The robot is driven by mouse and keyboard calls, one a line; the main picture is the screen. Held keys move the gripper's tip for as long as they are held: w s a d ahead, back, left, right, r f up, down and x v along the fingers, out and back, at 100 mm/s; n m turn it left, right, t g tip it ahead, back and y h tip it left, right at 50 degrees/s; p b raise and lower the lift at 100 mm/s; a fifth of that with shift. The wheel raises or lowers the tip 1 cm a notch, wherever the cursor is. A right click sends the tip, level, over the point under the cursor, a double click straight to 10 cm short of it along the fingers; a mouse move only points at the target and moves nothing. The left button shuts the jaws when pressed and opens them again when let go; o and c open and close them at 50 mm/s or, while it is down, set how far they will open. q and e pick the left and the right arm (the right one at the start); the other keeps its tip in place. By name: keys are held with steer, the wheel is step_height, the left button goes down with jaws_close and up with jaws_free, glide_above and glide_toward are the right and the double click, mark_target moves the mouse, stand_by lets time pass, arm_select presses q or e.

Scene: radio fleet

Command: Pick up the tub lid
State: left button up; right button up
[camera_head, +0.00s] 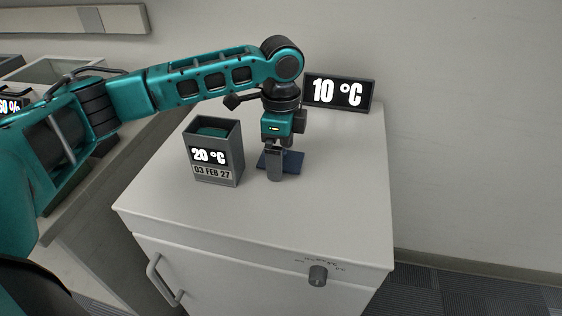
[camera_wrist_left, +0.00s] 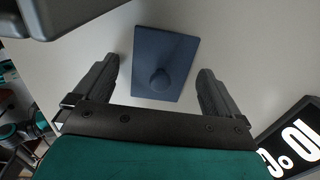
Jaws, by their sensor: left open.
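The tub lid (camera_head: 291,160) is a flat dark blue rectangle lying on the white cabinet top, partly hidden behind my left gripper in the head view. In the left wrist view the lid (camera_wrist_left: 166,50) shows a round knob near its lower middle. My left gripper (camera_head: 274,172) points down over the lid. In the left wrist view my left gripper (camera_wrist_left: 158,88) is open, with one finger on each side of the lid and its knob, and nothing is held. A grey open tub (camera_head: 229,170) marked "20 °C" and "03 FEB 27" stands left of the lid, with something teal inside.
A black "10 °C" display (camera_head: 338,93) stands at the back right of the cabinet top (camera_head: 335,215). The front and right of the top are clear. A knob (camera_head: 318,275) and a handle (camera_head: 158,280) are on the cabinet front. A wall rises behind.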

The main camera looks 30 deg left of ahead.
arm_select(q)
steer(key=shift+c, duration=1.2)
steer(key=c, duration=0.9)
steer(key=shift+r, duration=0.1)
step_height(320, 180, up, 19)
steer(key=p, duration=0.5)
steer(key=s+a+f+p, duration=0.1)
steer(key=s+a+p, duration=0.5)
steer(key=s+a, duration=0.3)
steer(key=shift+w+f, duration=0.15)
steer(key=shift+f, duration=1.3)
steer(key=shift+w+f, duration=0.15)
steer(key=shift+f, duration=1.25)
arm_select(e)
step_height(320, 180, up, 8)
steer(key=s+d, duration=0.1)
steer(key=shift+d+h, duration=0.4)
